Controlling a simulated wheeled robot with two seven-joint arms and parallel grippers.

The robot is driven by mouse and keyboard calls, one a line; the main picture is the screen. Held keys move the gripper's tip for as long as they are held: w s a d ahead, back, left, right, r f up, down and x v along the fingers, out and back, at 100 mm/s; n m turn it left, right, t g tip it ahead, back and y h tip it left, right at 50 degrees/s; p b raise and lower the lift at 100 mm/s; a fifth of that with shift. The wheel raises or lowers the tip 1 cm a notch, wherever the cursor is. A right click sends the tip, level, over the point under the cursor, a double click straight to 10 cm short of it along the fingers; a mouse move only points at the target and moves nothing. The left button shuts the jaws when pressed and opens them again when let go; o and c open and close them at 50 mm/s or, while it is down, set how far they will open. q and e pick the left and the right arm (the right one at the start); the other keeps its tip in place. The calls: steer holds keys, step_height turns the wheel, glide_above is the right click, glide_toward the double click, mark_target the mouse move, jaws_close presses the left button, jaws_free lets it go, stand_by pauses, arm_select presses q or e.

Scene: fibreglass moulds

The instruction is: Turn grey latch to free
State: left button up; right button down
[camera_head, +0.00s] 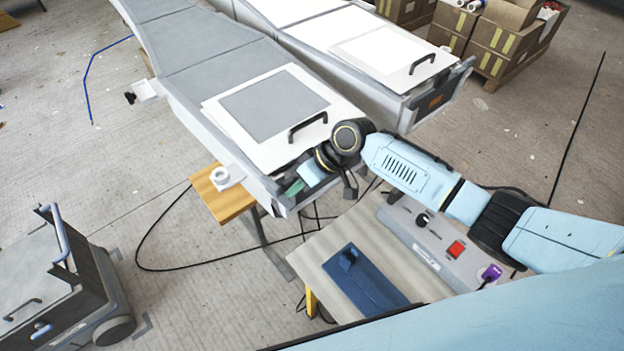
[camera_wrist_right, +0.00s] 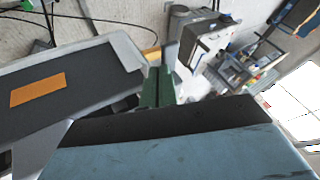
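The near grey mould (camera_head: 205,45) has a white-framed lid panel (camera_head: 275,105) with a black handle (camera_head: 308,126). My right arm reaches in from the right, and its gripper (camera_head: 312,176) is at the front end of this mould, below the handle. The gripper and wrist cover much of that end, so I cannot make out the grey latch clearly in the head view. A green patch (camera_head: 294,187) shows beside the gripper. In the right wrist view a green piece (camera_wrist_right: 152,88) stands beside a small upright grey piece (camera_wrist_right: 171,54). The fingertips are not clear. My left gripper is out of view.
A second mould (camera_head: 390,55) with an orange patch (camera_head: 435,101) lies alongside. A table with a control box (camera_head: 440,240) and a blue box (camera_head: 365,280) stands below my arm. A grey cart (camera_head: 65,285) is at the lower left. Black cables cross the floor.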

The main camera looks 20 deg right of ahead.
steer(key=shift+s+f, duration=0.15)
steer(key=shift+s, duration=0.05)
stand_by(0.6)
steer(key=shift+w, duration=0.1)
steer(key=w+p+v, duration=0.1)
steer(key=p+v, duration=0.5)
steer(key=v, duration=0.3)
steer(key=shift+s+r+p, duration=0.2)
steer(key=shift+r+p, duration=0.2)
steer(key=shift+r, duration=0.1)
